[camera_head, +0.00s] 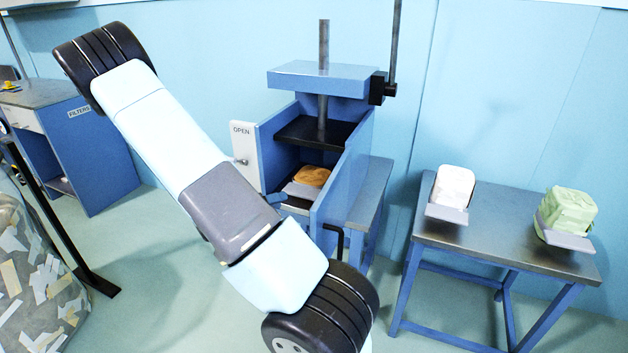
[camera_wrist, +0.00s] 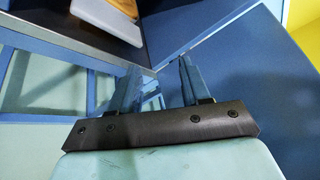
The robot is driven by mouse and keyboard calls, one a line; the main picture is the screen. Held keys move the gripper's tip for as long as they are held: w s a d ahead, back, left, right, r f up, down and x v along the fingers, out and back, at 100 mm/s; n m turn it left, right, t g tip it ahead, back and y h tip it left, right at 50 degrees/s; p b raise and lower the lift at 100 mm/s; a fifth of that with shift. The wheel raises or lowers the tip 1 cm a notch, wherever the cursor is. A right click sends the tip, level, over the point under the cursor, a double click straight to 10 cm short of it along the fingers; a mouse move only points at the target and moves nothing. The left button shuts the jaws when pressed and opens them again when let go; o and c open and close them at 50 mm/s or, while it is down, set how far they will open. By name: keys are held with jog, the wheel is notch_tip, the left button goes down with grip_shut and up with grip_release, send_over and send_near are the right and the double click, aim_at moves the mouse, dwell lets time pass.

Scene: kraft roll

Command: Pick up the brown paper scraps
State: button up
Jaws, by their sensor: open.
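The brown paper scraps (camera_head: 312,176) form a rounded block inside the blue press (camera_head: 343,200), under its raised black plate (camera_head: 312,131). A grey tray (camera_head: 302,190) lies at their front edge. In the wrist view, part of the brown scraps (camera_wrist: 127,6) and the pale tray (camera_wrist: 106,20) show at the top, cut off by the frame. My gripper (camera_wrist: 159,68) is open and empty, its two blue fingers pointing toward the press, apart from the tray.
A table (camera_head: 500,240) at right carries a white block (camera_head: 455,184) and a green block (camera_head: 570,208), each with a grey tray. The press door marked OPEN (camera_head: 243,157) stands at its left. A bag of mixed scraps (camera_head: 35,275) and a blue cabinet (camera_head: 92,150) stand at left.

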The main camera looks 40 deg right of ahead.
aim_at(302, 198)
notch_tip(302, 198, down, 8)
jog(key=w+d+n+t+h, duration=0.1)
jog(key=w+d+n+t, duration=0.3)
jog(key=n, duration=0.6)
jog(key=shift+t, duration=0.4)
jog(key=d, duration=0.6)
jog(key=shift+d, duration=0.3)
jog(key=shift+w+d+f, duration=0.1)
jog(key=shift+w+d, duration=0.05)
jog(key=shift+d, duration=1.15)
jog(key=shift+w+d+f, duration=0.1)
jog(key=shift+w+d, duration=0.05)
jog(key=shift+d, duration=1.15)
grip_shut()
